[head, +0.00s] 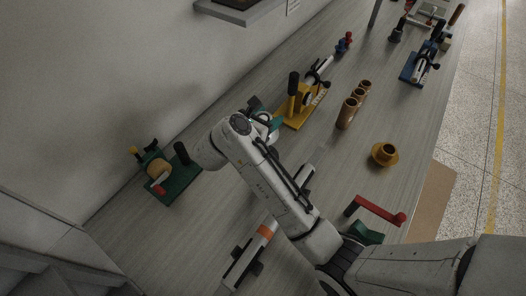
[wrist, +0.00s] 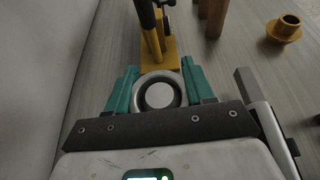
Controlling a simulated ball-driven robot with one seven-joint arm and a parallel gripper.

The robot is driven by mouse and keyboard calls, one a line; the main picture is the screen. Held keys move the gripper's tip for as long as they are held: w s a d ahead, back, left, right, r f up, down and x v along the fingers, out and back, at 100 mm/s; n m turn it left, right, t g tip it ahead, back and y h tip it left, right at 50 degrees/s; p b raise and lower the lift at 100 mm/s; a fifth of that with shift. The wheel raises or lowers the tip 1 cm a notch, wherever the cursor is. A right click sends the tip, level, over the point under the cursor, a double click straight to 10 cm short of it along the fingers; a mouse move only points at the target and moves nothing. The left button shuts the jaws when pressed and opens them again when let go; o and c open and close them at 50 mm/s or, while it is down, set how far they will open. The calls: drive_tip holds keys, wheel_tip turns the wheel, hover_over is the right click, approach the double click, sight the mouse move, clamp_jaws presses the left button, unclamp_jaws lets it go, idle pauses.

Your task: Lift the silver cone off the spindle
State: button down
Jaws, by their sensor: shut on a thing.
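The silver cone (wrist: 159,95) shows end-on in the wrist view as a pale disc inside a dark and light ring. It sits between the teal fingers of my gripper (wrist: 160,78), which is shut on it. The yellow stand (wrist: 157,62) lies just beyond the cone, with a dark upright handle. In the head view my gripper (head: 268,118) is at the left end of the yellow stand (head: 295,122), and my arm hides most of the cone. The spindle is hidden, so I cannot tell whether the cone is still around it.
A green fixture (head: 172,178) stands left by the wall. Copper cylinders (head: 348,112) and a brass flanged cup (head: 384,154) stand to the right. A blue fixture (head: 419,64) is farther back. A red-handled crank (head: 376,209) is near my arm.

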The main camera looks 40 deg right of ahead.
sight(267, 113)
drive_tip(key=shift+r, duration=3.5)
drive_tip(key=shift+r, duration=0.15)
drive_tip(key=shift+r, duration=0.6)
